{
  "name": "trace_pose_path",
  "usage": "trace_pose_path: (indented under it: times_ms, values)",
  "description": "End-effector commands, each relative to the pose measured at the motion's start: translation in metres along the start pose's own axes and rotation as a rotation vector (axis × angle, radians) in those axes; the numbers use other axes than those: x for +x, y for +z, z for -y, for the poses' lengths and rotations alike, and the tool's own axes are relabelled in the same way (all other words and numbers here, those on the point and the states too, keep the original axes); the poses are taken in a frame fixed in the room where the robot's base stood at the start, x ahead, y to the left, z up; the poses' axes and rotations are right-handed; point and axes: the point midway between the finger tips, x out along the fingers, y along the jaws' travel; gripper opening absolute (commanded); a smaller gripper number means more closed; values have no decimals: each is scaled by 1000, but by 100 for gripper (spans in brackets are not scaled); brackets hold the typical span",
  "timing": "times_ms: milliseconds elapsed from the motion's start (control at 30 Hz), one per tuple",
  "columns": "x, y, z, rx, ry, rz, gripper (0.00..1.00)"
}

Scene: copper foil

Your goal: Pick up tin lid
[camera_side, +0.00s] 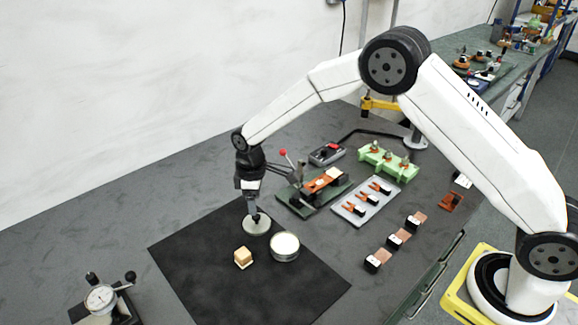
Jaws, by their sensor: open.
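The tin lid (258,229), a flat pale round disc, lies on the black mat (205,265). My gripper (254,214) points down directly over the lid, with its fingertips at or just above the lid's top. It is open, and a gap or contact between the fingers and the lid is too small to make out. The fingers hide part of the lid. A round metal tin (285,248) with a whitish top stands just right of and nearer than the lid.
A small wooden block (243,258) sits left of the tin. A dial gauge (101,299) stands at the front left. A lever tool (314,190), a grey tray (366,203) and several small copper-and-black blocks (396,239) lie to the right. The mat's front part is clear.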

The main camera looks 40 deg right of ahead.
Motion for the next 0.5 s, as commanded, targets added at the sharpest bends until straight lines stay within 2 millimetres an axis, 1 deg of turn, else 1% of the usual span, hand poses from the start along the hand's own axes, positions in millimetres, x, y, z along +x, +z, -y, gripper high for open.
trace_pose_path:
  times_ms: [300,400,500]
  values:
    - [34,1,1,0,-1,2,70]
    - [43,0,1,0,0,1,70]
    - [48,0,1,1,0,1,70]
